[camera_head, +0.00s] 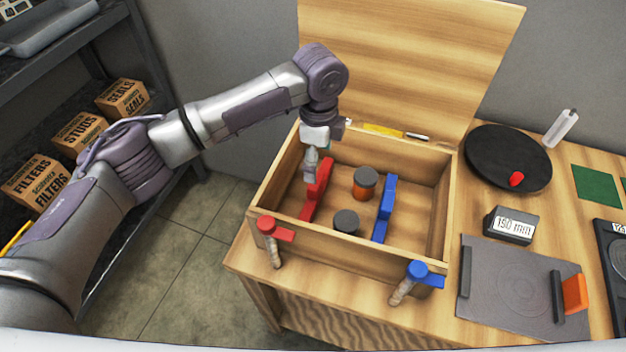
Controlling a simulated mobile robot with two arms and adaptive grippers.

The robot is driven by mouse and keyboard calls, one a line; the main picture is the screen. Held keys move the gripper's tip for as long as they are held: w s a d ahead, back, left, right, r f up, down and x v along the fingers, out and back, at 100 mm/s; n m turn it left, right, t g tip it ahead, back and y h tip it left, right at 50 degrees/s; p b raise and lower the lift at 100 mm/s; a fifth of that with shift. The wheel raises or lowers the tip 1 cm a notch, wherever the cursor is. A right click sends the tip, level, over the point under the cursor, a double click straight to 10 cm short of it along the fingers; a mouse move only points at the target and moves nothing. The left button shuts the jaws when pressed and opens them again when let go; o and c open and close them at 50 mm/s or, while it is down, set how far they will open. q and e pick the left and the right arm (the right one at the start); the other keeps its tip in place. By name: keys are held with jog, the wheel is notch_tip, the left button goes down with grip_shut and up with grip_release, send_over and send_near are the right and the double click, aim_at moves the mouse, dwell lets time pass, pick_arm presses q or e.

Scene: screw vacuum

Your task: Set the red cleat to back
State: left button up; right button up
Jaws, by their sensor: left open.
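A red cleat-like piece (316,192) stands inside the open wooden box (268,205), along its left side, running from front to back. My left gripper (310,172) points down into the box at the upper left end of this red piece. The gripper is open; its fingertips are small here, and I cannot tell whether they touch the red piece. A red-topped screw (268,230) with a short red arm is at the box's front left corner. My right gripper is not in view.
A blue piece (385,208), an orange jar with a dark lid (364,182) and a dark round knob (346,221) are in the box. A blue-topped screw (417,271) is at its front right. The raised lid (410,60) stands behind. A black disc (508,150) lies right.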

aim_at(316, 191)
pick_arm(q)
jog(key=f, duration=0.7)
jog(key=shift+a+f+p, duration=0.2)
jog(key=shift+f+p, duration=0.15)
jog(key=shift+p, duration=0.05)
jog(key=shift+f, duration=0.45)
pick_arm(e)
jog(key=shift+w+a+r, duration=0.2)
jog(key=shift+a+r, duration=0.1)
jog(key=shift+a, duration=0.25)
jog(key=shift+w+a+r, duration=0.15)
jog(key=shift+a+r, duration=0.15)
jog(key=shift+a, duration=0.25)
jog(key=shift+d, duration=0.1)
